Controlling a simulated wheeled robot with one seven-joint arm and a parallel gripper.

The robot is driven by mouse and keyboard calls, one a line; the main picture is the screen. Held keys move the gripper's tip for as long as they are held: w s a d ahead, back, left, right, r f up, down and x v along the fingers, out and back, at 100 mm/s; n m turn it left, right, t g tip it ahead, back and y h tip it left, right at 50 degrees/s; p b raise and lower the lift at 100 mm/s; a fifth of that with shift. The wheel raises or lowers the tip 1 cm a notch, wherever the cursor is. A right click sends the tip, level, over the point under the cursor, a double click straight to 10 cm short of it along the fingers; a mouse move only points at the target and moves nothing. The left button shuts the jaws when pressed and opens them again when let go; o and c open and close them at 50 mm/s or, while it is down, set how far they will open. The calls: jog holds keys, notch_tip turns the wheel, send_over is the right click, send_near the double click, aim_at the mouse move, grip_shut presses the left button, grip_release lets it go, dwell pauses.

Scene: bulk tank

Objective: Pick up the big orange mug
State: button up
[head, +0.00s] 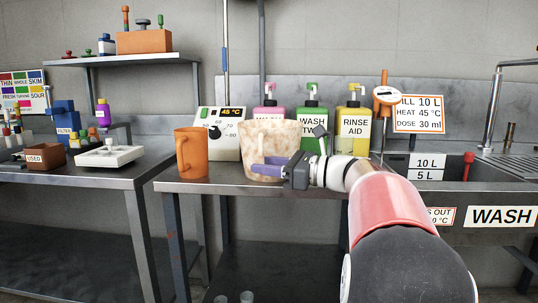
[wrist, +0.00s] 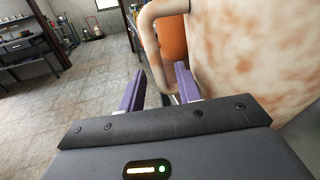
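A plain orange mug (head: 191,155) stands upright on the steel bench, its handle toward the lower left. A larger cream mug with rust-orange mottling (head: 268,138) stands to its right. My gripper (head: 262,168) is in front of the mottled mug, low on its side, pointing left with purple fingers. In the wrist view my gripper (wrist: 158,88) is open. The mottled mug's wall (wrist: 250,50) fills the right side, and its cream handle (wrist: 150,32) drops to between or just beyond the fingertips. The orange mug (wrist: 172,40) shows behind that handle. I cannot tell whether the fingers touch anything.
A control box (head: 218,133) and pink, green (head: 312,128) and yellow bottles (head: 355,130) stand behind the mugs. A sink (head: 450,170) lies right. A left bench holds a white tray (head: 108,157) and a brown box (head: 46,157). A gap separates the benches.

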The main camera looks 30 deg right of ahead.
jog(key=shift+w+a, duration=0.45)
jog(key=shift+w, duration=0.1)
grip_shut()
jog(key=shift+r, duration=0.15)
